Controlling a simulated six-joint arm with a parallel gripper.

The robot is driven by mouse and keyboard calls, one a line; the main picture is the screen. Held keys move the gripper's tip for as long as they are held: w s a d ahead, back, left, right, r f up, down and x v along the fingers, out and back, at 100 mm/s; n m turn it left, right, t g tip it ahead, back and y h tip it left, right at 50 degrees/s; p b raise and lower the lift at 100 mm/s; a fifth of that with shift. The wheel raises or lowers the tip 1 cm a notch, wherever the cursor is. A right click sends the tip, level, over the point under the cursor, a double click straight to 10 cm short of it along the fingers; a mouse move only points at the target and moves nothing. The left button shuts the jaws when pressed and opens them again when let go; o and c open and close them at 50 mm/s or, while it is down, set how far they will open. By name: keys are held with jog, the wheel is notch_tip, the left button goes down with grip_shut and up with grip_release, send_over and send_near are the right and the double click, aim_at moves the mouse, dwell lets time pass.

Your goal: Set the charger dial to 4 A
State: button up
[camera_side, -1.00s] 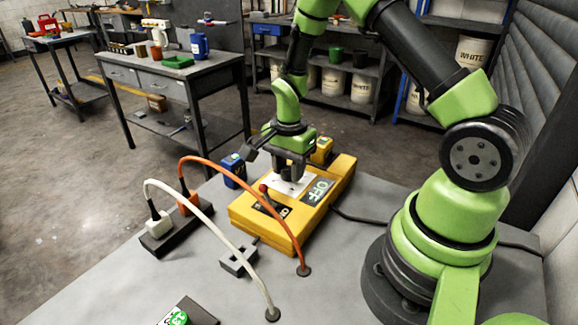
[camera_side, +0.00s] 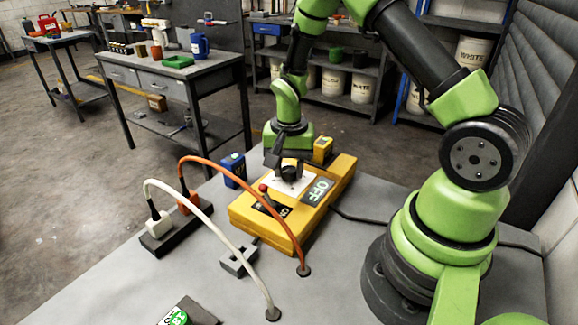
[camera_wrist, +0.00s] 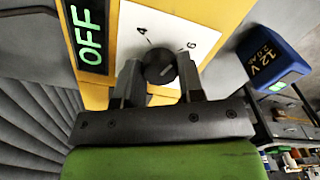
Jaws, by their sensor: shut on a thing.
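The yellow charger (camera_side: 262,230) lies on the grey bench, with a white dial plate (camera_side: 292,184) on top. In the wrist view the black round dial (camera_wrist: 158,70) stands on the white plate (camera_wrist: 180,22), between the marks 4 and 6. A short light line shows on the knob, but I cannot tell which mark it points at. My gripper (camera_wrist: 158,64) is shut on the dial, one finger on each side. In the side view my gripper (camera_side: 283,164) reaches down over the plate and hides part of it. The charger display (camera_side: 318,190) reads OFF.
A red-tipped lever (camera_side: 264,188) stands on the charger near the dial. A blue battery (camera_side: 233,170) marked 12 V and a yellow block (camera_side: 323,149) stand close by. Orange (camera_side: 238,172) and white cables (camera_side: 225,225) arch over the bench in front of the charger.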

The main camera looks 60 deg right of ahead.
aim_at(289, 169)
jog(key=n, duration=0.6)
jog(key=shift+n, duration=0.3)
jog(key=n, duration=0.5)
jog(key=shift+n, duration=0.4)
jog(key=shift+w, duration=0.1)
jog(key=o, duration=0.9)
jog(key=shift+r, duration=0.1)
notch_tip(289, 169, up, 10)
jog(key=shift+f, duration=0.1)
